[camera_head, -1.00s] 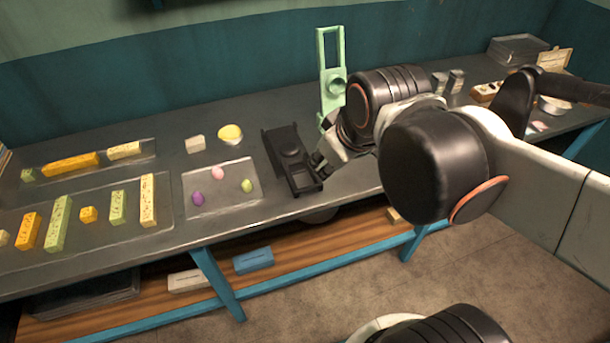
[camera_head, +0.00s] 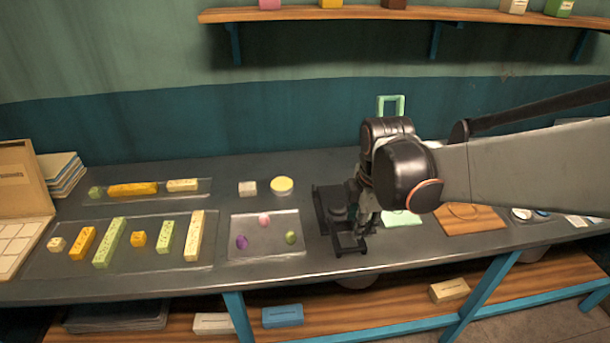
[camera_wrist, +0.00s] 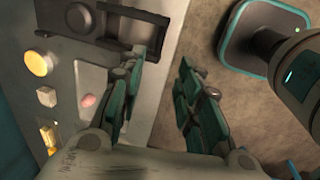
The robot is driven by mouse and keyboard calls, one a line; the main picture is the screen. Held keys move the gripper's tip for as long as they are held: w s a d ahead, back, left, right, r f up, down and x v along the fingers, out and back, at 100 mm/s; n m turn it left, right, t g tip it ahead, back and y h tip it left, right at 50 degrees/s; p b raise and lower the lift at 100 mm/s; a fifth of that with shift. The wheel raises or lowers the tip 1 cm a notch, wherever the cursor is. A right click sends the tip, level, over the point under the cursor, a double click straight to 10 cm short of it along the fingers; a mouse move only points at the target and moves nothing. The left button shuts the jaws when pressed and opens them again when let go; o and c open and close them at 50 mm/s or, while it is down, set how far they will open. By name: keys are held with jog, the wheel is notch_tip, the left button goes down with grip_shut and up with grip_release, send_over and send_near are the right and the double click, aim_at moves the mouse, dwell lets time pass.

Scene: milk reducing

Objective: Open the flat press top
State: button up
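A black press (camera_head: 335,205), long and low with a round disc in its middle, sits on the counter right of the clay tray. It also shows at the top of the wrist view (camera_wrist: 80,17). A green upright frame (camera_head: 390,98) stands behind my arm, and a pale green flat piece (camera_head: 402,219) lies to the right; my arm hides whether they join. My gripper (camera_head: 362,218) is at the black press's right side, near its front end. In the wrist view my fingers (camera_wrist: 165,68) are apart with nothing between them; the left fingertip is close to the press's front end, contact unclear.
A clear tray (camera_head: 238,253) with purple, pink and green pieces lies left of the press. Larger trays of coloured bars (camera_head: 110,243) fill the left. A wooden board (camera_head: 470,219) lies to the right. A shelf (camera_head: 430,14) runs above. The counter's front edge is close.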

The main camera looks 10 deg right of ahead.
aim_at(352, 249)
jog(key=f+b, duration=0.1)
jog(key=f, duration=0.3)
jog(key=w+f+b, duration=0.1)
jog(key=f+b, duration=0.1)
jog(key=f, duration=0.2)
jog(key=w+f+b, duration=0.1)
jog(key=f, duration=0.2)
jog(key=shift+w+f, duration=0.2)
jog(key=shift+f, duration=0.2)
jog(key=shift+c, duration=0.2)
grip_shut()
